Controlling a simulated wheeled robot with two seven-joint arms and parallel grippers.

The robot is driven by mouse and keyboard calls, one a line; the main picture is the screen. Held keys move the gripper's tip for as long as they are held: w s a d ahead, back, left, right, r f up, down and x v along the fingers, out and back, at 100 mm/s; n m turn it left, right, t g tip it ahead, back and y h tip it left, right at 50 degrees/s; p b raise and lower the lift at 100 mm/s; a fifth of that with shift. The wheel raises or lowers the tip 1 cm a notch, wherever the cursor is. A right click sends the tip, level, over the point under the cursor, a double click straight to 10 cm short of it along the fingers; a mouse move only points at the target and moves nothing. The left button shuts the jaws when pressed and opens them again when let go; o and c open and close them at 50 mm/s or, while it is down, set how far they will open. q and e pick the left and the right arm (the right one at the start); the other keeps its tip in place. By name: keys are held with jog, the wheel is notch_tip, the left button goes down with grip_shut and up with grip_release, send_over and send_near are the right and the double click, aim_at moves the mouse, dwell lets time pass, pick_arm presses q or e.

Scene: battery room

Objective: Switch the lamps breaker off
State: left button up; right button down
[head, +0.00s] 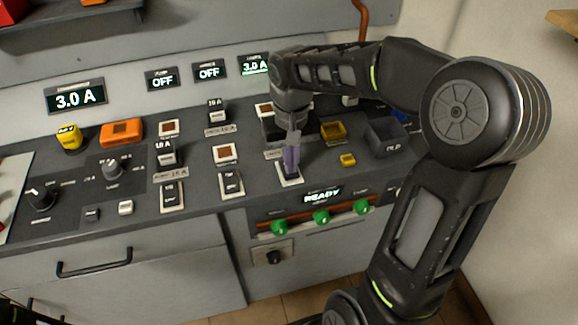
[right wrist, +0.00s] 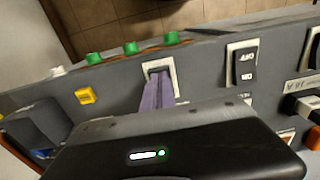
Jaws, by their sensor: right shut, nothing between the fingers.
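My right gripper (head: 291,160) is shut and empty. Its purple fingers (right wrist: 158,92) point down at a white-framed breaker (head: 290,182), the rightmost of three along the panel's front. The fingertips are at or just over its rocker in the right wrist view (right wrist: 176,70) and cover most of it, so its position and any contact cannot be told. The neighbouring breaker (head: 231,185) also shows in the right wrist view (right wrist: 242,66), marked OFF and ON. The rightmost display (head: 254,65) reads 3.0 A; its small label is hard to read. My left gripper is not in view.
Two displays (head: 162,79) (head: 208,71) read OFF, and the left one (head: 76,97) reads 3.0 A. Green knobs (head: 321,216) line the front below a READY display (head: 322,194). A yellow tray (head: 334,131) and a dark bin (head: 387,138) stand right of the gripper.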

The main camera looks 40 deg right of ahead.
jog(key=shift+f, duration=0.3)
jog(key=shift+r+p, duration=2.65)
jog(key=shift+r, duration=0.95)
